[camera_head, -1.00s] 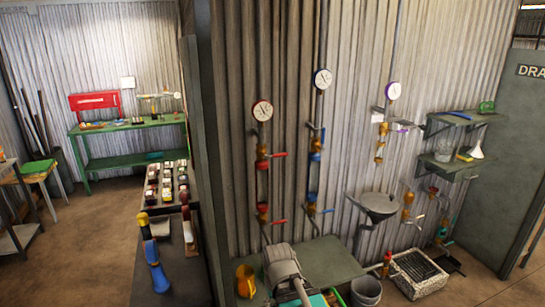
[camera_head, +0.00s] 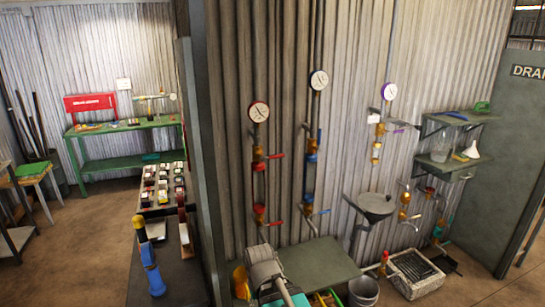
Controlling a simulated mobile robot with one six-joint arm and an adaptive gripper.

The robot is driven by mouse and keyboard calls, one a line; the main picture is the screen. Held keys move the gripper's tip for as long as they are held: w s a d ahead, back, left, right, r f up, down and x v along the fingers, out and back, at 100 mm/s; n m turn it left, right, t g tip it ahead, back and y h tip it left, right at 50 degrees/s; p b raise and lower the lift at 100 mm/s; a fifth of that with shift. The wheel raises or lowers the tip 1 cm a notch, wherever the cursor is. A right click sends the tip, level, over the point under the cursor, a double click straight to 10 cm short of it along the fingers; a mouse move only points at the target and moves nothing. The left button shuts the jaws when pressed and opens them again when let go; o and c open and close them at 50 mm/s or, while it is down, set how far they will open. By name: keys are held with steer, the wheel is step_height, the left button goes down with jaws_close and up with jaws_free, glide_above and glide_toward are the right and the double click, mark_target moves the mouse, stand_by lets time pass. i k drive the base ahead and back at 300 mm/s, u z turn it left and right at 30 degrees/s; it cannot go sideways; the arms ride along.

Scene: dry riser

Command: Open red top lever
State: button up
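The red top lever (camera_head: 275,156) is on the upper valve (camera_head: 258,155) of the left pipe, below a red-rimmed gauge (camera_head: 259,111). The lever sticks out to the right, across the upright pipe. A second red lever (camera_head: 276,222) sits on the lower valve (camera_head: 259,213) of the same pipe and also points right. A grey rounded part (camera_head: 265,268) at the bottom middle looks like part of my arm. It is below and apart from the red levers. I cannot make out my gripper or its fingers.
To the right, a blue-rimmed gauge (camera_head: 319,80) and a purple-rimmed gauge (camera_head: 389,92) sit on their own pipes. A green bench (camera_head: 320,262) stands below.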

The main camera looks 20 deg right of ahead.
mark_target(281, 155)
steer(key=u, duration=0.05)
steer(key=i, duration=0.95)
steer(key=z, duration=0.1)
